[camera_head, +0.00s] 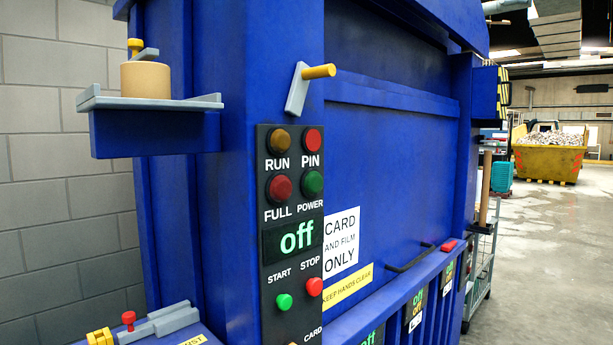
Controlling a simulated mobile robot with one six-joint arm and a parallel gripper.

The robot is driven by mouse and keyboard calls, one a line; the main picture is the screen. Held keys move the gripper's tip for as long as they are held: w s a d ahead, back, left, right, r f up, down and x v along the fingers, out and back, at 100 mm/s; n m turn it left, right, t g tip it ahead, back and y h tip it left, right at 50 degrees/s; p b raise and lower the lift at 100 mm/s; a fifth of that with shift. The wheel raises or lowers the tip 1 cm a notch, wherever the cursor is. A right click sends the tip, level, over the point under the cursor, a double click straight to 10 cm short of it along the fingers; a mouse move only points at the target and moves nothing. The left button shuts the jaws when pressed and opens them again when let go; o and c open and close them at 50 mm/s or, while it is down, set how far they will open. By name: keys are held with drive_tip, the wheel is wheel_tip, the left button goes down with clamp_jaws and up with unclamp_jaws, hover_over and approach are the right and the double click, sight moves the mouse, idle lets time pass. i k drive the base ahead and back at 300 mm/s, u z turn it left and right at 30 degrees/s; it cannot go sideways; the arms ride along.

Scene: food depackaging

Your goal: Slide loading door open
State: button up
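The loading door (395,160) is a wide blue panel in the front of a blue machine. It carries a "CARD AND FILM ONLY" sign (341,240) and a yellow "KEEP HANDS CLEAR" strip (347,288). A black bar handle (410,258) sits low on its right part. The door's lower edge is close to the blue front ledge, and no gap into the machine shows there. A grey lever with a yellow knob (319,71) is on the post left of the door. My gripper is not in view.
A control panel (292,220) on the left post reads "off". A blue bracket shelf (155,132) with a tan roll (146,80) juts out at left. A wire cart (483,260) stands right of the machine. Open floor (548,270) lies at right, with a yellow skip (549,155) beyond.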

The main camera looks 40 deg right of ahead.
sight(390, 148)
drive_tip(key=z, duration=2.4)
drive_tip(key=i, duration=2)
drive_tip(key=u, duration=0.7)
